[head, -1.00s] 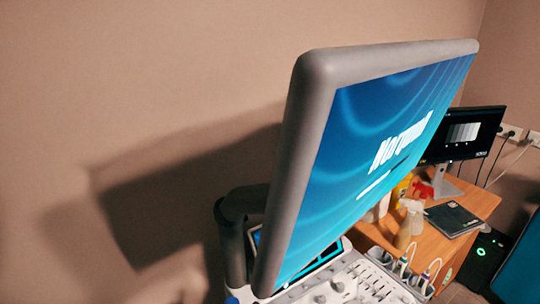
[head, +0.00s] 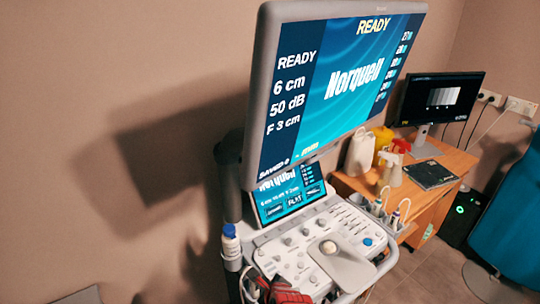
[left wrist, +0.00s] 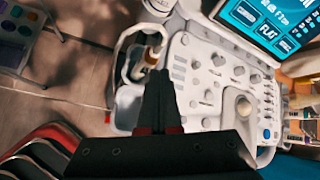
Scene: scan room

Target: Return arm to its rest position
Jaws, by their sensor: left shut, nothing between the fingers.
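My left gripper (left wrist: 157,80) is shut and empty in the left wrist view, its dark fingers together in front of the left side of the ultrasound console (left wrist: 205,75). In the head view, dark and red parts that look like this gripper (head: 262,282) show at the bottom edge, by the console's front left corner. Whether it touches the console is unclear. The control panel (head: 300,250) has knobs and a trackball. The large monitor (head: 345,80) above reads "READY", and the small touch screen (head: 288,190) is lit. My right gripper is in neither view.
A white bottle with a blue cap (head: 231,242) stands at the console's left side. Probes (head: 402,210) sit at its right. A wooden desk (head: 445,160) behind holds bottles and a second monitor (head: 440,97). A blue chair (head: 508,220) is at the right.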

